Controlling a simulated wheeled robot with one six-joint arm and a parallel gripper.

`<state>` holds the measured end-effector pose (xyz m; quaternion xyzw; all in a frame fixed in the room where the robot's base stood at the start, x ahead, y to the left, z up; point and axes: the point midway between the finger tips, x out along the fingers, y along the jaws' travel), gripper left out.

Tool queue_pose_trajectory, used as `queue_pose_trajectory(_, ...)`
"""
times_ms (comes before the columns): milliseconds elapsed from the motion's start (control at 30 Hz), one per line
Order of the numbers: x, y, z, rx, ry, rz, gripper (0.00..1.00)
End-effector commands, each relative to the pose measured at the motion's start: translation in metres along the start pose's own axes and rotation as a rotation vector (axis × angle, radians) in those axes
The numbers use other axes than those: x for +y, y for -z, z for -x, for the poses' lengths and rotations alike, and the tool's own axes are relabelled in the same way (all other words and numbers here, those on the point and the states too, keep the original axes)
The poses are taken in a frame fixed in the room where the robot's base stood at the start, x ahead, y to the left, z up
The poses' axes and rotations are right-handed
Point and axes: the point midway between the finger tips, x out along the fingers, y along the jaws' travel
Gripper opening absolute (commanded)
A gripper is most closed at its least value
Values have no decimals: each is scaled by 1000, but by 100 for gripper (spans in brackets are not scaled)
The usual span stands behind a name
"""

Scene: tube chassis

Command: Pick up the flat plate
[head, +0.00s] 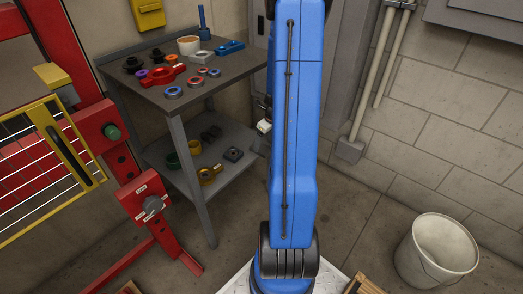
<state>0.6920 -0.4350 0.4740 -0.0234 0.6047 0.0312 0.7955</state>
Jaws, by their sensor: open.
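A flat blue piece (230,47) lies at the back right of the grey table top (222,78); it looks the most like a flat plate, but it is small and I cannot be certain. A red flat bracket-like part (155,77) lies nearer the front left of the same top. A dark squarish part (233,154) lies on the lower shelf. My blue arm stands upright in the middle of the view, to the right of the table. My gripper does not show clearly; the arm hides what is behind it.
On the top are a white cup (188,45), a blue stand with a post (204,33) and several rings (173,93). The lower shelf (213,180) holds yellow and dark parts. A red frame (110,140) stands left. A white bucket (437,250) stands on the floor right.

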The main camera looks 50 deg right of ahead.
Motion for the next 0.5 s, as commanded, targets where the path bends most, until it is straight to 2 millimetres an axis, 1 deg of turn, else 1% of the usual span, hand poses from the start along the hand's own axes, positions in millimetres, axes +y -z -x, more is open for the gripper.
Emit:
queue_pose_trajectory(100,1,0,-17,2,-2,-1,73)
queue_pose_trajectory(233,1,0,-30,1,-1,1,73)
queue_pose_trajectory(333,1,0,-35,1,-1,0,73)
queue_pose_trajectory(500,0,0,-37,0,0,1,73)
